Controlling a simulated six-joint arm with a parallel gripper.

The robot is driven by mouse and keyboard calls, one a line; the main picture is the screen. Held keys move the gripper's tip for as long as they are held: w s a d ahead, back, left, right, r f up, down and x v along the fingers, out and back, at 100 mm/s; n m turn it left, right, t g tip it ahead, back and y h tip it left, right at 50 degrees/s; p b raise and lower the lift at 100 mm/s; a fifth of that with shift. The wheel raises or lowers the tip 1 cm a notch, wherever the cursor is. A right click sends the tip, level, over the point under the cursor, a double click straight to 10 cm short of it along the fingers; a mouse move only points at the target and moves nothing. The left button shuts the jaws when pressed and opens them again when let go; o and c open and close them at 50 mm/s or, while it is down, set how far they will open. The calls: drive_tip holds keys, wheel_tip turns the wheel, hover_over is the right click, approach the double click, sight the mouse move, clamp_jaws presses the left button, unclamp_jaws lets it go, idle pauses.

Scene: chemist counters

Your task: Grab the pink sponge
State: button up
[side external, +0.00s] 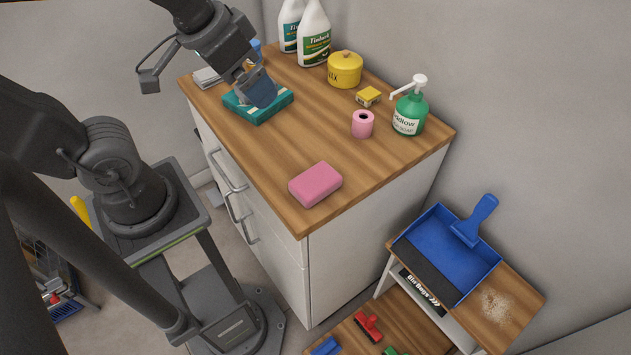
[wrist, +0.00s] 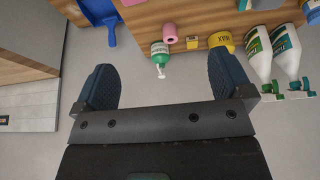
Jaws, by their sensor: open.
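The pink sponge (side external: 315,184) lies flat on the wooden counter top (side external: 345,165), near its front corner, with clear wood around it. In the wrist view, a small pink edge (wrist: 132,2) at the top is probably the same sponge; the rest is out of frame. My gripper (side external: 260,92) is over the far left part of the counter, by a teal box, well apart from the sponge. In the wrist view my gripper (wrist: 160,62) has its two dark blue fingers spread wide, with nothing held between them.
The teal box (side external: 282,104) lies below my gripper. A pink roll (side external: 362,124), green pump bottle (side external: 410,112), yellow tin (side external: 345,70), small yellow box (side external: 368,97) and white bottles (side external: 314,35) stand along the wall side. A blue dustpan (side external: 445,252) rests on a lower shelf.

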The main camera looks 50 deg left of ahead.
drive_tip(key=w+d+f+g, duration=0.3)
drive_tip(key=w, duration=0.3)
drive_tip(key=g, duration=0.2)
approach(323, 174)
drive_tip(key=shift+n, duration=0.4)
drive_tip(key=f, duration=0.5)
drive_tip(key=shift+w+d, duration=0.15)
drive_tip(key=shift+w, duration=0.05)
drive_tip(key=shift+s+f, duration=0.15)
drive_tip(key=shift+f, duration=1.25)
drive_tip(key=shift+s+f, duration=0.1)
drive_tip(key=shift+f, duration=1.3)
drive_tip(key=c, duration=1)
drive_tip(key=shift+r, duration=0.15)
